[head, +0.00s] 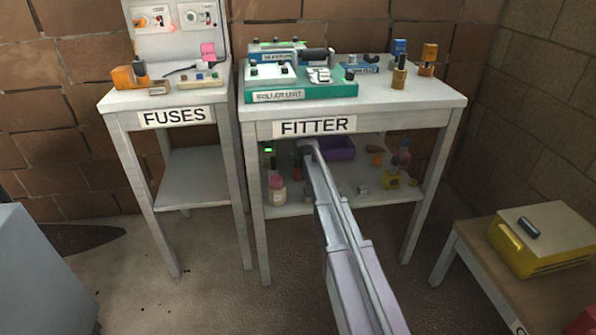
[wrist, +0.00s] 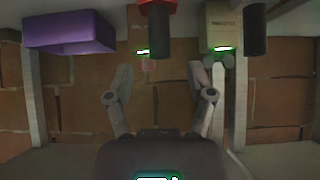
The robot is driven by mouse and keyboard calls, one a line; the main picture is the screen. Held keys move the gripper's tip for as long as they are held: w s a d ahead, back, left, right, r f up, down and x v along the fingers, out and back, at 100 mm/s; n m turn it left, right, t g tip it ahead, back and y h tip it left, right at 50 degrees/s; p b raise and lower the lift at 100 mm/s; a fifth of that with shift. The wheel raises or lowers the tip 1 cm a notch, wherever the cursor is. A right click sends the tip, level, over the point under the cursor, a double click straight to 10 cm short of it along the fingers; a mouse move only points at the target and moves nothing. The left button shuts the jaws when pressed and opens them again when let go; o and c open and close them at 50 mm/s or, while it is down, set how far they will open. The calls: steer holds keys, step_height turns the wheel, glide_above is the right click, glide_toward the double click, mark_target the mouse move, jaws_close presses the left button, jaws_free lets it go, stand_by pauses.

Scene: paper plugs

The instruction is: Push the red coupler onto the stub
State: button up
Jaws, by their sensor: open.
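My gripper (wrist: 160,78) is open, its two fingers spread with nothing held between them. In the head view my gripper (head: 308,148) is under the FITTER table, above the lower shelf, and its fingertips are hard to make out. In the wrist view a red piece (wrist: 156,6) at the top edge, partly cut off, has a dark cylinder (wrist: 158,36) against it. It may be the red coupler, but I cannot be sure. The cylinder is beyond the fingertips and apart from them. I cannot pick out the stub with certainty.
The wrist view appears upside down. It shows a purple bin (wrist: 68,34) at left and a beige box (wrist: 222,28) with a green light at right. Bottles (head: 277,188) stand on the shelf (head: 335,201). The FITTER tabletop (head: 420,97) lies above my arm, and its legs flank it.

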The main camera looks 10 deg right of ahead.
mark_target(298, 168)
steer(key=shift+b+x, duration=1.15)
steer(key=shift+x, duration=0.85)
jaws_close()
